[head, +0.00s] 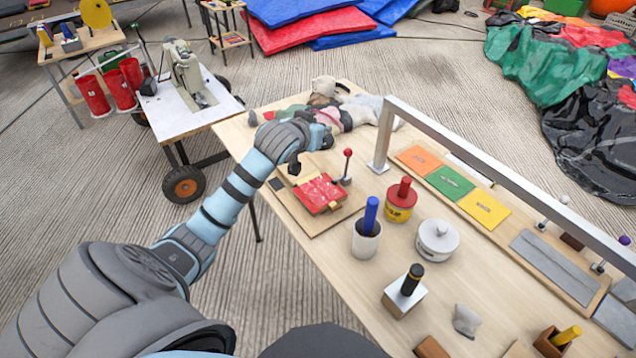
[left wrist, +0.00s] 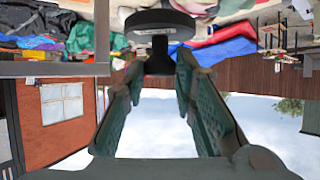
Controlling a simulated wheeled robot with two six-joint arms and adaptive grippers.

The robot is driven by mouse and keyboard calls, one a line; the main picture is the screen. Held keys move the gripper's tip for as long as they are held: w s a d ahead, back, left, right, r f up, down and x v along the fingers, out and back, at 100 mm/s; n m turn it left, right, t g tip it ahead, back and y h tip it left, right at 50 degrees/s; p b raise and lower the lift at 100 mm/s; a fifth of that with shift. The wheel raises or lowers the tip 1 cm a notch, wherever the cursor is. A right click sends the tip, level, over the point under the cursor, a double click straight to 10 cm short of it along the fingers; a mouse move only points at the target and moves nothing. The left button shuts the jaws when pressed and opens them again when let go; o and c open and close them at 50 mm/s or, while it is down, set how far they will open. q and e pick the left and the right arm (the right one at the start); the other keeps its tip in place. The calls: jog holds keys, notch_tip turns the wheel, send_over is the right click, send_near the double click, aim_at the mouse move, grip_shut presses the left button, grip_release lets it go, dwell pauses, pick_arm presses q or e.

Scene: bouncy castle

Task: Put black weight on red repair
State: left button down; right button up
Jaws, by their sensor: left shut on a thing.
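My left gripper (head: 308,140) reaches over the back left of the wooden table. In the head view I cannot clearly tell the weight from the dark gripper parts. The red repair (head: 321,193), a red patch on a small wooden board, lies just below and right of my left gripper. I cannot tell the height between them. My right gripper is not in view.
A red-knobbed lever (head: 347,165) stands beside the red repair. A white cup with a blue handle (head: 366,240), a yellow and red tin (head: 400,203) and a white lidded pot (head: 437,240) stand nearby. A metal rail (head: 500,175) spans the table's right. Soft toys (head: 340,110) lie behind.

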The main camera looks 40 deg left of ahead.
pick_arm(q)
notch_tip(320, 180, down, 17)
jog(key=b, duration=0.4)
jog(key=shift+f, duration=0.2)
jog(key=c, duration=1.8)
grip_release()
jog(key=shift+f, duration=0.15)
jog(key=o, duration=0.5)
